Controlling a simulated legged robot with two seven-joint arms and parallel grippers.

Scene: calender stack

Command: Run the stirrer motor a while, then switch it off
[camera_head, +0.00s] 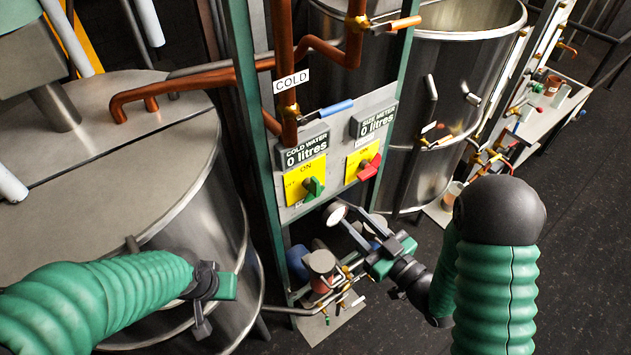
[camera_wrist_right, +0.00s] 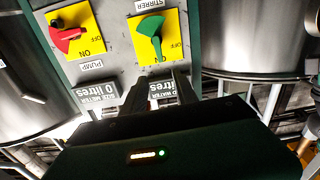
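The green stirrer switch (camera_head: 314,187) sits on a yellow plate on the grey control panel (camera_head: 340,135). In the right wrist view, the green switch (camera_wrist_right: 153,35) appears upside down under its STIRRER label, its narrow end toward the ON mark. My right gripper (camera_head: 352,225) is below the panel in the head view. Its two fingers (camera_wrist_right: 158,88) are apart in the wrist view, with nothing between them, pointing toward the panel and apart from the switch. My left gripper (camera_head: 207,300) is beside the lidded vat, low at left; its finger gap is unclear.
The red pump switch (camera_head: 370,168) is beside the green one, with its tip toward OFF in the wrist view. Both meters read 0 litres. A lidded steel vat (camera_head: 170,180) stands left, an open one (camera_head: 465,65) behind right. Copper pipes and valves (camera_head: 320,262) crowd around.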

